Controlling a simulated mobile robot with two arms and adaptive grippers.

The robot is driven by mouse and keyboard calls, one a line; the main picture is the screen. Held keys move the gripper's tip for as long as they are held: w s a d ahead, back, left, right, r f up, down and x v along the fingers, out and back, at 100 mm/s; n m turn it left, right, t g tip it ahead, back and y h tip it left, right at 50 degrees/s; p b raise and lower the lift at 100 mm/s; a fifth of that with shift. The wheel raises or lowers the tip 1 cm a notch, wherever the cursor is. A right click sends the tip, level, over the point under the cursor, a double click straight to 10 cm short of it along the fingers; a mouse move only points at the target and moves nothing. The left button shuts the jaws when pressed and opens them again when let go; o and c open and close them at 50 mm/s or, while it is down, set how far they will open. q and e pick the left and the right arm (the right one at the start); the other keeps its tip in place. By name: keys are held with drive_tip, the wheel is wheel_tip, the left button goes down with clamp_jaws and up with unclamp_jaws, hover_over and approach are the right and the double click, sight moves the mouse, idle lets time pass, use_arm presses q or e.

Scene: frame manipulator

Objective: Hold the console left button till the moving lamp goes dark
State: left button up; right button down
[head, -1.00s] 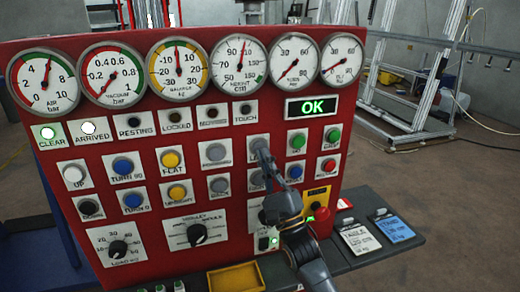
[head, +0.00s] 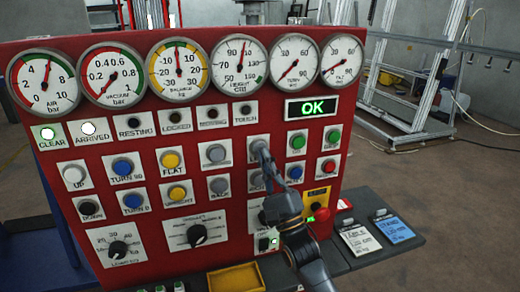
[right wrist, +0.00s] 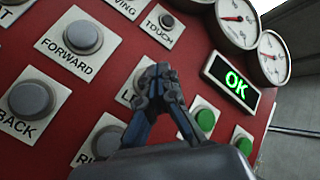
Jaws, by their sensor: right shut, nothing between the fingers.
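The red console (head: 225,262) fills most of the head view. My right gripper (head: 261,147) is shut and empty, with its fingertips at the left button, in the upper row left of the green buttons. In the right wrist view the shut fingertips (right wrist: 158,78) cover most of that button; part of its label, starting with "L", shows beside them. Whether the tips touch or press the button is hidden. The moving lamp (head: 212,116) is dark in the head view; only part of its label shows in the right wrist view. My left gripper is not in view.
The forward button (right wrist: 84,37) and back button (right wrist: 31,99) are close left of the fingers. Green buttons (right wrist: 205,120) are close right. The display (head: 312,107) reads OK. The clear lamp (head: 47,133) and arrived lamp (head: 88,128) are lit white. A red knob (head: 322,214) sits lower right.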

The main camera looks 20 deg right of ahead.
drive_tip(key=shift+w, duration=0.1)
drive_tip(key=shift+w, duration=0.35)
drive_tip(key=shift+w+b, duration=0.4)
drive_tip(key=shift+b, duration=0.1)
idle(0.6)
drive_tip(key=shift+s, duration=0.2)
idle(3.2)
drive_tip(key=shift+s+p, duration=0.35)
drive_tip(key=shift+s, duration=0.3)
drive_tip(key=s+p, duration=0.2)
drive_tip(key=s, duration=0.3)
